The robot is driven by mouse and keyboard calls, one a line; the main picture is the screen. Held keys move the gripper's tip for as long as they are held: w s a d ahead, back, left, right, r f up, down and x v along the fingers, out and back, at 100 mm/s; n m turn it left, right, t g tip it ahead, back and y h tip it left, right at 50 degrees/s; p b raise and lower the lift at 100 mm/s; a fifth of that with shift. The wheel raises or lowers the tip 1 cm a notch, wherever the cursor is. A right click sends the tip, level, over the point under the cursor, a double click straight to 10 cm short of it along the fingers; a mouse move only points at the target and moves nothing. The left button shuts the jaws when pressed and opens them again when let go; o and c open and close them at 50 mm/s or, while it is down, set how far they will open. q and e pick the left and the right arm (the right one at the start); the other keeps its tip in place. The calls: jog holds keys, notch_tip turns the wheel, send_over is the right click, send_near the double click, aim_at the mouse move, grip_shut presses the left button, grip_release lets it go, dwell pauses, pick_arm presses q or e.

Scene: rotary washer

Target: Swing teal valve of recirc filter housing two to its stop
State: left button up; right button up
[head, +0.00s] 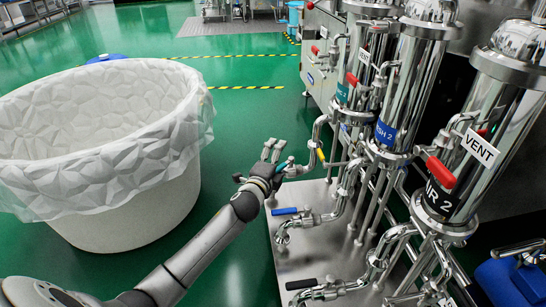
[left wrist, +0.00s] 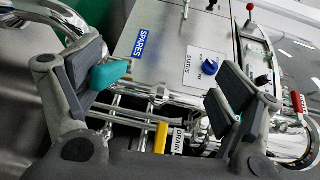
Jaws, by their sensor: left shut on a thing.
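Recirc filter housing two is the farthest steel housing in the head view, with a partly hidden green label (head: 342,94) ending in "2". The teal valve handle (head: 283,166) is at my left gripper (head: 277,158), low in front of the housings' pipework. In the left wrist view the teal handle (left wrist: 109,75) lies against the left finger's dark pad, with a small teal patch near the right finger. My left gripper (left wrist: 160,88) is shut on the teal handle, although its fingers look wide apart there. The valve body is mostly hidden. My right gripper is not in view.
A yellow valve handle (head: 321,154) is just right of my gripper. Blue (head: 285,211) and black (head: 301,284) handles are nearer, above a steel base plate (head: 292,255). A large lined white bin (head: 125,215) stands left. Red handles (head: 441,171) and a VENT tag (head: 480,149) are right.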

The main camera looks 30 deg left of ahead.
pick_arm(q)
jog(key=shift+s+d+r+p, duration=0.15)
jog(key=shift+s+r+p, duration=0.4)
jog(key=shift+s, duration=0.4)
jog(key=shift+s+d+r+p, duration=0.15)
jog(key=shift+s+r+p, duration=0.2)
jog(key=shift+s+r, duration=0.45)
jog(key=c, duration=0.4)
jog(key=shift+s+d+r+t, duration=0.1)
jog(key=shift+s+t, duration=0.2)
jog(key=shift+s, duration=0.7)
jog(key=c, duration=0.7)
jog(key=shift+s+d+f+p, duration=0.2)
jog(key=shift+s+p, duration=0.15)
jog(key=shift+s, duration=0.7)
jog(key=shift+s+d+f+p, duration=0.1)
jog(key=shift+s+d+p, duration=0.2)
jog(key=shift+s, duration=0.8)
jog(key=shift+s+d+f+p, duration=0.15)
jog(key=shift+s+p, duration=0.2)
jog(key=shift+s, duration=0.7)
